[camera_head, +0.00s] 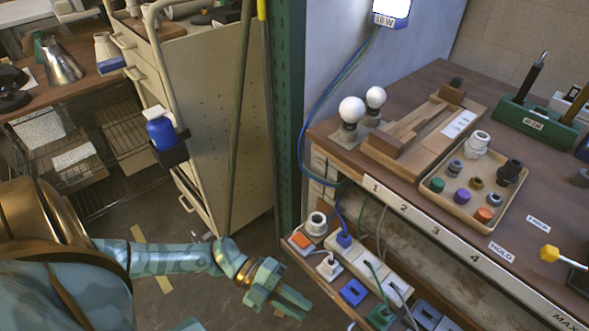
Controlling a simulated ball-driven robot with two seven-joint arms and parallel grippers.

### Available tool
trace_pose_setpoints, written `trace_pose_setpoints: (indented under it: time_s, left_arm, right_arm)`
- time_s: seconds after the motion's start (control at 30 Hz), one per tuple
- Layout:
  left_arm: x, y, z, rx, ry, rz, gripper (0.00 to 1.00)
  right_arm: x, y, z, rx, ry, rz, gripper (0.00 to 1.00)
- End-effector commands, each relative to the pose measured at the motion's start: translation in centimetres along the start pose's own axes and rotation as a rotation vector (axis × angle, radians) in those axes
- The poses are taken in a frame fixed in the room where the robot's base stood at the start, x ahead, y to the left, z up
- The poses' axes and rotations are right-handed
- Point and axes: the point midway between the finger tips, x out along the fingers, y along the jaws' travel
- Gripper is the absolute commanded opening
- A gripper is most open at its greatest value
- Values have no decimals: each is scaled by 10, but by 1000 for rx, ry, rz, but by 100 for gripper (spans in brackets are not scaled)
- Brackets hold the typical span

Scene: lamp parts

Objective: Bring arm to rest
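My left arm (170,258) reaches in from the left, teal and bronze, stretched low above the floor. My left gripper (290,298) is at its end, in front of the low shelf with sockets and apart from the workbench. Its fingers point to the lower right. They overlap in this view, so I cannot see whether there is a gap between them. I see nothing held in it. My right gripper is not in view.
The workbench (403,97) on the right bears bulbs (351,109), a wooden jig (420,135) and a tray (446,203) of coloured caps. The low socket shelf (317,267) lies under its edge. A cream cabinet (205,110) stands behind my arm. Floor around the forearm is clear.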

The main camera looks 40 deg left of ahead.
Motion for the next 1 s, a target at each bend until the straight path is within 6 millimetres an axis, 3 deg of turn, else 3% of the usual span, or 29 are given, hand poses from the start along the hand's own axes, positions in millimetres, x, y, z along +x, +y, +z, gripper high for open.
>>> trace_pose_setpoints:
  time_s: [0.53,0.67,0.77,0.83,0.9,1.0]
  left_arm:
    - [0,1,2,-6,-9,-4,19]
    - [0,22,29,-118,-160,-71,19]
    - [-12,72,69,-333,-425,-157,19]
    - [-28,129,88,-525,-641,-196,19]
    - [-44,190,90,-717,-839,-208,19]
    - [-65,277,67,-972,-1078,-183,19]
  right_arm:
    - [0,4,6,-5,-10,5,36]
    - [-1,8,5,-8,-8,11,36]
    - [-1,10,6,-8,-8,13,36]
    - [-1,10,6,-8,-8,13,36]
    - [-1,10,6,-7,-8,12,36]
    - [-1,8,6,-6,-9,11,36]
